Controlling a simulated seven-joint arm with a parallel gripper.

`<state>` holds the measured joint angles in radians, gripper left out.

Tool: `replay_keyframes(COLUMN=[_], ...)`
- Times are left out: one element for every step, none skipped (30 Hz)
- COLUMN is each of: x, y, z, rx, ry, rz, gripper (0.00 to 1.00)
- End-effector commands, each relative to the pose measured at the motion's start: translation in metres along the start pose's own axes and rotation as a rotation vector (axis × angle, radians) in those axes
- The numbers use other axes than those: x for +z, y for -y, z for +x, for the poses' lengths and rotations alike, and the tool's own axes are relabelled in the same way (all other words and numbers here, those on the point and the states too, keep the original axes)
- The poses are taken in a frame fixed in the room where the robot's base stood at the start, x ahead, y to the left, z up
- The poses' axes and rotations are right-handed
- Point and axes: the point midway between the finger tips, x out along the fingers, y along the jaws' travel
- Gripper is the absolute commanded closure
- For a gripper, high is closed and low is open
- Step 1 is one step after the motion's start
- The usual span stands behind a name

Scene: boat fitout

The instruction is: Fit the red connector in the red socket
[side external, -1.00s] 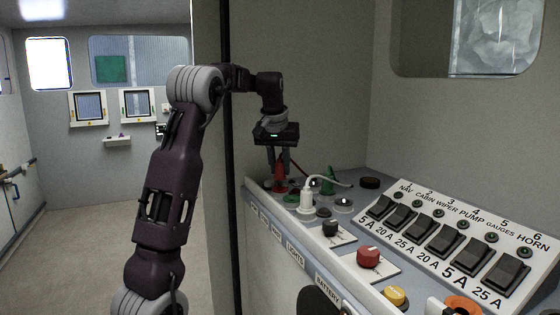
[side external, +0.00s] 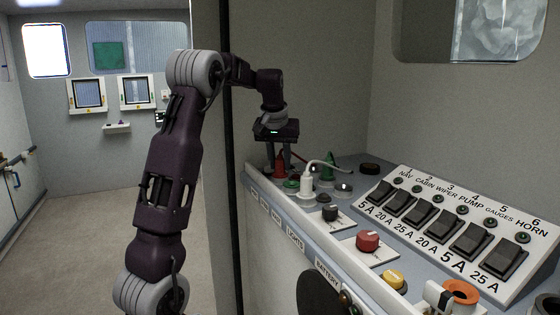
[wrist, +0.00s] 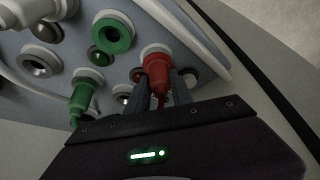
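The red connector (wrist: 157,73) stands between the two fingers of my gripper (wrist: 161,82) in the wrist view, its narrow tail toward the palm. The fingers look closed against its sides. A pale ring shows around its far end, where the red socket seems to be; the connector hides the opening, and I cannot tell how deep it sits. In the side view the red connector (side external: 280,166) is upright at the panel's far left corner, with my gripper (side external: 279,168) directly above and around it.
A green connector (wrist: 81,98) and an open green socket (wrist: 112,34) are close by. A white plug (side external: 307,181) with a pale cable stands just right of my gripper. Knobs, including a red one (side external: 368,240), and a switch bank (side external: 445,232) lie further right.

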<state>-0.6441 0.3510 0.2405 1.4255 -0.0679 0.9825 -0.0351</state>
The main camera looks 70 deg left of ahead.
Motion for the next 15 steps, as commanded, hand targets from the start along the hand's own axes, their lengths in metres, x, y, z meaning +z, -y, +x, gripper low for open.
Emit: replay_keyframes(x=[0.000,0.000,0.000,0.000,0.000,0.000,0.000,0.000,0.000,0.000,0.000,0.000,-0.001,-0.001,-0.001], y=[0.000,0.000,0.000,0.000,0.000,0.000,0.000,0.000,0.000,0.000,0.000,0.000,0.000,0.000,0.000], z=[0.000,0.000,0.000,0.000,0.000,0.000,0.000,0.000,0.000,0.000,-0.001,-0.003,-0.007,-0.012,-0.020], rx=[0.000,0.000,0.000,0.000,0.000,0.000,0.000,0.000,0.000,0.000,0.000,0.000,0.000,0.001,0.001], ry=[0.000,0.000,0.000,0.000,0.000,0.000,0.000,0.000,0.000,0.000,0.000,-0.001,-0.003,-0.004,-0.005], rz=[0.000,0.000,0.000,0.000,0.000,0.000,0.000,0.000,0.000,0.000,0.000,0.000,0.000,0.000,0.000], gripper=[0.61,0.55,0.52,0.52,0.52,0.52,0.52,0.52,0.52,0.52,0.52,0.52,0.52,0.52,0.52])
